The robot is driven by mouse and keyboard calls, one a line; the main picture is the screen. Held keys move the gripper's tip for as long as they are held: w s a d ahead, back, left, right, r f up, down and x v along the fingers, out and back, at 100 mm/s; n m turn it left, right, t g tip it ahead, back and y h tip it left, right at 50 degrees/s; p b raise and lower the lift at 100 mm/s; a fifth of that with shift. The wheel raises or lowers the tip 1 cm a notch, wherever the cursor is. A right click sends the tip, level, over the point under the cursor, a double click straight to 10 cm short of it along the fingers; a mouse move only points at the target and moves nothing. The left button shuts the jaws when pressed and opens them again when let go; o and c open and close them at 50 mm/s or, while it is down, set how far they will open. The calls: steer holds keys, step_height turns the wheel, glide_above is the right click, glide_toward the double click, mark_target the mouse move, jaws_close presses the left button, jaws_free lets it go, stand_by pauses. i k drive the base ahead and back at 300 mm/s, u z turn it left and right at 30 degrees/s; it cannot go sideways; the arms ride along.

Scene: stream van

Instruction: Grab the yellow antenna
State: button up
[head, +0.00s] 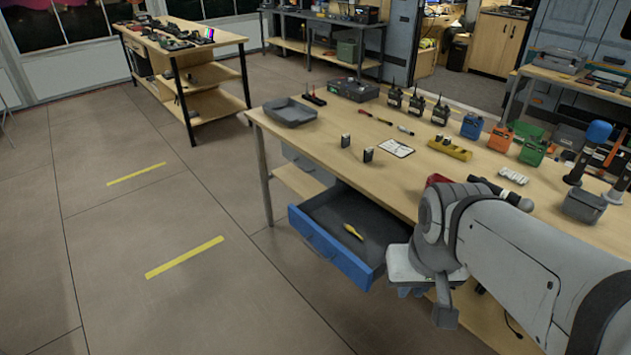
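A small, slim yellow item (353,231), which looks like the yellow antenna, lies in the open blue-fronted drawer (330,250) under the workbench. It lies on the drawer's dark floor, clear of the walls. My arm comes in from the lower right, and its end hangs near the drawer's right end. My gripper (445,310) is partly hidden by my own wrist and arm. It is to the right of the yellow item and apart from it. I cannot see its fingers well enough to tell whether they are open or shut.
The workbench (275,132) carries a grey tray (289,112), several radios (417,104), a yellow block with holes (450,149) and coloured bins (533,151). My arm hides the bench's front right. Open floor (130,220) lies to the left. Another bench (168,40) stands behind.

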mark_target(348, 227)
steer(key=u, duration=0.1)
steer(key=i, duration=1)
steer(key=u, duration=0.05)
